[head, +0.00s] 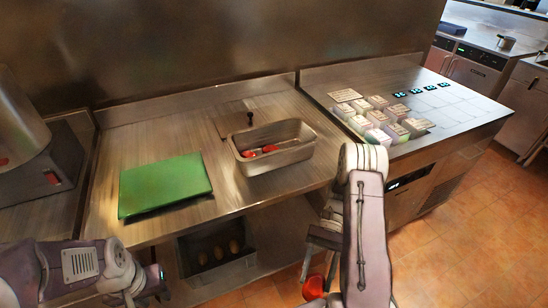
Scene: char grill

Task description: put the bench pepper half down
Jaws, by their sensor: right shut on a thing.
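My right gripper (316,270) is low in front of the bench, beside its front edge. It is shut on a red pepper half (314,288), which hangs below it over the floor. The steel pan (277,164) on the bench holds red pieces (268,149) that look like pepper. A green cutting board (165,187) lies flat and bare to the pan's left. My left gripper (153,285) is at the lower left, in front of the bench; whether its fingers are open cannot be made out.
The steel bench (228,200) has free room between board and pan. A dark bin (217,262) with several brown items sits on the shelf below. Several small labelled containers (378,115) stand on the right counter (455,115). A dark appliance (45,165) is at the left.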

